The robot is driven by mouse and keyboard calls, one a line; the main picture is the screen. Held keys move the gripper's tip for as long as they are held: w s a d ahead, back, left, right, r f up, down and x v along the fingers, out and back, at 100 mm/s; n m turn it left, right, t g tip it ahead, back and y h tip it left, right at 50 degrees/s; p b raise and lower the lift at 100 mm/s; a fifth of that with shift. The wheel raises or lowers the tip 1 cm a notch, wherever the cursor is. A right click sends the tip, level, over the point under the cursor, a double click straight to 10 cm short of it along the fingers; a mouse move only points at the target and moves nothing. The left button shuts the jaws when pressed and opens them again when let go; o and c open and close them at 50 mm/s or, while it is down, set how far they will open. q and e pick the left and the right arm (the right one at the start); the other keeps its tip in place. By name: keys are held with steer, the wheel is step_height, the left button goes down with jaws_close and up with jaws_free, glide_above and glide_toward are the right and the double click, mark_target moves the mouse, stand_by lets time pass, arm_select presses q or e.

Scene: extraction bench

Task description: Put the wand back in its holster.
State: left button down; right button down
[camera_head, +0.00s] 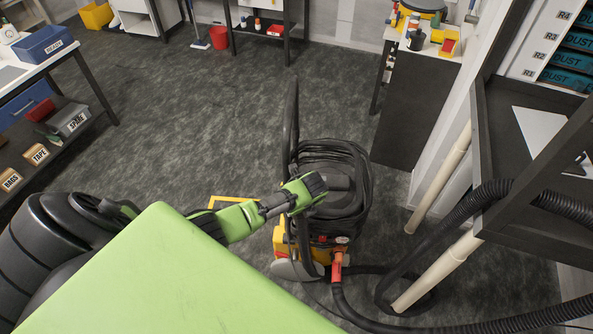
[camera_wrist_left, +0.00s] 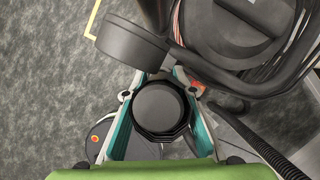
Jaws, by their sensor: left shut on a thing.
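My left gripper (camera_head: 308,188) reaches in from the left over the vacuum extractor (camera_head: 283,240), a yellow and black machine on the floor. In the left wrist view it is shut on a dark round-ended cylinder with a faceted collar (camera_wrist_left: 160,106), gripped between its teal fingers. This looks like the wand seen end-on; its lower part is hidden. A tall dark handle (camera_head: 291,115) rises from the extractor just behind the gripper. The holster is not clearly visible, so I cannot tell whether the wand is in it. My right gripper is not in view.
Black hose is coiled on the extractor (camera_head: 352,195). A red connector (camera_head: 338,266) joins a thick hose (camera_head: 372,326) running right. Pale pipes (camera_head: 437,270) and a dark rack (camera_head: 485,140) stand to the right.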

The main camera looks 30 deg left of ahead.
mark_target(297, 216)
arm_select(q)
steer(key=shift+f+b, duration=1.9)
steer(key=shift+f, duration=0.6)
steer(key=c, duration=1.6)
jaws_free()
steer(key=shift+r, duration=0.1)
steer(key=v, duration=1.2)
